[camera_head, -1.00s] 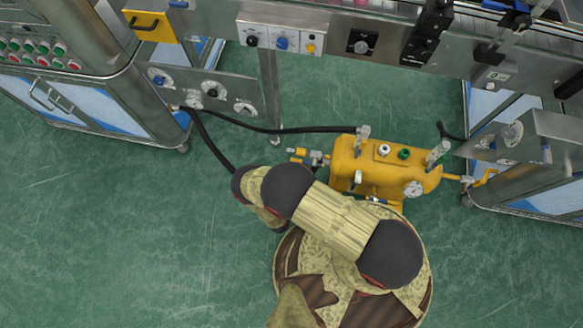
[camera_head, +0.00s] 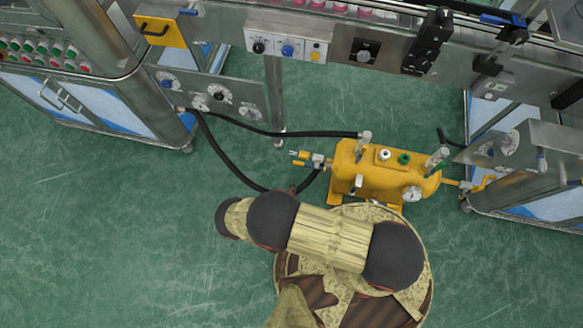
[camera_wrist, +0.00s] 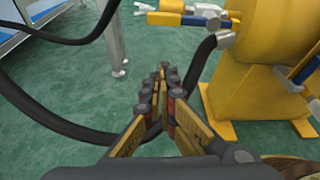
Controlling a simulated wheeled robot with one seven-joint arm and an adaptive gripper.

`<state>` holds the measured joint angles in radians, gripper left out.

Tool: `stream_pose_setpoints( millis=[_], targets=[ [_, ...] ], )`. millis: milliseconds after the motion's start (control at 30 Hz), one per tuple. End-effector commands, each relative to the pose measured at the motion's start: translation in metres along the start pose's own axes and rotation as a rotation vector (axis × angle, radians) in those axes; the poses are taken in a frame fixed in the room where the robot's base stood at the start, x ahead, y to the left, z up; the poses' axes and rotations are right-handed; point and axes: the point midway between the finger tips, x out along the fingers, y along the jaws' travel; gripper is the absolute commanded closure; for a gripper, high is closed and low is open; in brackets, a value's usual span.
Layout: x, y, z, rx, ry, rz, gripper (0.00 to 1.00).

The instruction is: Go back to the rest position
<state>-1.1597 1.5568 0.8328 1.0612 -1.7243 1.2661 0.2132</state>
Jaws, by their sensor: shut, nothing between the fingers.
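My gripper (camera_wrist: 167,85) is shut and empty in the wrist view, its fingertips meeting near the middle of the picture. It points over the green floor, with a black hose behind it and the yellow tank to its right. In the head view my arm is folded over my round base, its forearm reaching left. The fingers do not show in the head view; the arm hides them.
A yellow tank (camera_head: 385,168) with valves and a gauge stands just beyond my base. A black hose (camera_head: 228,164) runs from it to the left cabinet (camera_head: 95,105). A conveyor machine (camera_head: 395,50) spans the back. The floor (camera_head: 110,240) at left is clear.

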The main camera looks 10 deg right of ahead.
Motion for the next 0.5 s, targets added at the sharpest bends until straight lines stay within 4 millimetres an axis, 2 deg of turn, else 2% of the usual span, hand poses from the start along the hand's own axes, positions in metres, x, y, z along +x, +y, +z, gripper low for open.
stream_pose_setpoints(
  millis=[367,500],
  targets=[
    [0.0,0.0,0.0,0.001,0.0,0.0,1.0],
    [0.001,0.01,0.015,0.034,0.0,-0.028,1.0]
  ],
)
